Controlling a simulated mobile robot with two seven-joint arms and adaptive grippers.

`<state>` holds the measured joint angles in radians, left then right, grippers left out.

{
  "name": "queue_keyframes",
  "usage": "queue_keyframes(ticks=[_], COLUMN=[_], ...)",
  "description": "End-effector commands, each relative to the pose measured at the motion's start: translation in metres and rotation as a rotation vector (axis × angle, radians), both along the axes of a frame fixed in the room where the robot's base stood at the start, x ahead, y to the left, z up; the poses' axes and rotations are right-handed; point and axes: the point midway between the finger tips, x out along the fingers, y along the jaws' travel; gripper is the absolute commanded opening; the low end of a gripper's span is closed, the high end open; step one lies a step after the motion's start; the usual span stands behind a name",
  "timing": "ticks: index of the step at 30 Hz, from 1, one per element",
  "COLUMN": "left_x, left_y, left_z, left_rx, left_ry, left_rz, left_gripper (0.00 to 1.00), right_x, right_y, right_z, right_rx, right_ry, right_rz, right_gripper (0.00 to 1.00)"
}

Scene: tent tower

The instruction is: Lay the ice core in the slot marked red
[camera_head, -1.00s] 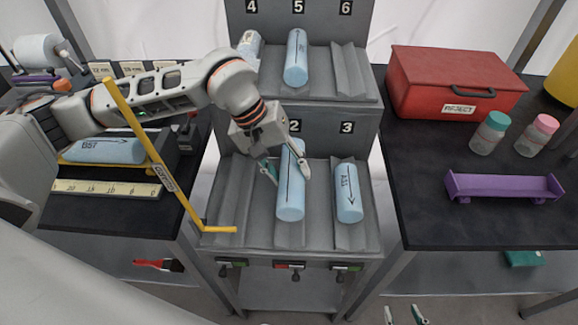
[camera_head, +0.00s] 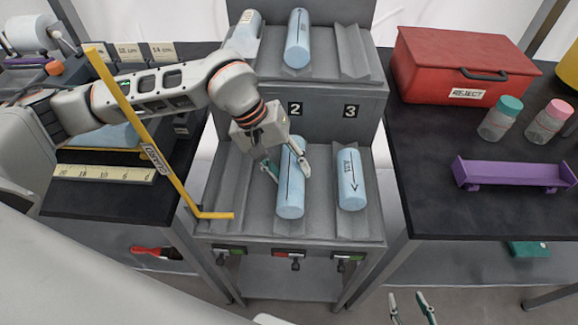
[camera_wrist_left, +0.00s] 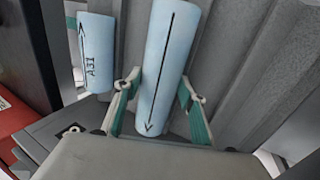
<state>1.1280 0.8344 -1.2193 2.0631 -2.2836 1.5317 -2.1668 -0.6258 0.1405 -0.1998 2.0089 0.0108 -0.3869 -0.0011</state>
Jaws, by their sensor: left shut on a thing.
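A pale blue ice core (camera_head: 290,199) with a long black arrow lies along the middle slot of the lower rack, below the number 2; I cannot tell whether it rests on the slot floor. A red tag (camera_head: 289,254) marks this slot's front. My left gripper (camera_head: 286,170) is shut on this core, with a finger on each side. The left wrist view shows the core (camera_wrist_left: 165,60) between the teal fingers, its arrowhead toward the gripper. My right gripper (camera_head: 412,308) is open and empty at the bottom edge, low in front of the right bench.
A labelled core (camera_head: 351,182) lies in slot 3; slot 1 looks empty. Cores lie on the upper rack (camera_head: 298,40). A yellow angled bar (camera_head: 150,145) crosses before my left arm. A red reject box (camera_head: 465,65) and purple cradle (camera_head: 512,173) stand right.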

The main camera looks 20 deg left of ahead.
Motion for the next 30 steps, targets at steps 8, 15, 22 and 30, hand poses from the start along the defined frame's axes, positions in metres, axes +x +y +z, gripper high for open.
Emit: queue_keyframes(ticks=[8,15,22,30], left_x=[0.001,0.001,0.001,0.000], left_y=[0.000,0.000,0.000,0.000], left_z=[0.002,0.001,0.000,-0.002], left_rx=[-0.001,-0.001,-0.001,0.002], left_ry=[-0.003,-0.003,-0.003,0.002], left_rz=[0.000,0.000,0.000,0.001], left_gripper=[0.03,0.03,0.60,0.60], right_x=[-0.002,-0.008,-0.011,-0.006], right_y=[0.000,0.001,0.002,0.002], right_z=[-0.001,-0.005,-0.007,-0.005], right_rx=[0.000,0.002,0.002,0.002], right_ry=[0.003,0.016,0.021,0.013], right_rz=[0.000,0.002,0.003,0.003], right_gripper=[0.40,0.40,0.40,0.40])
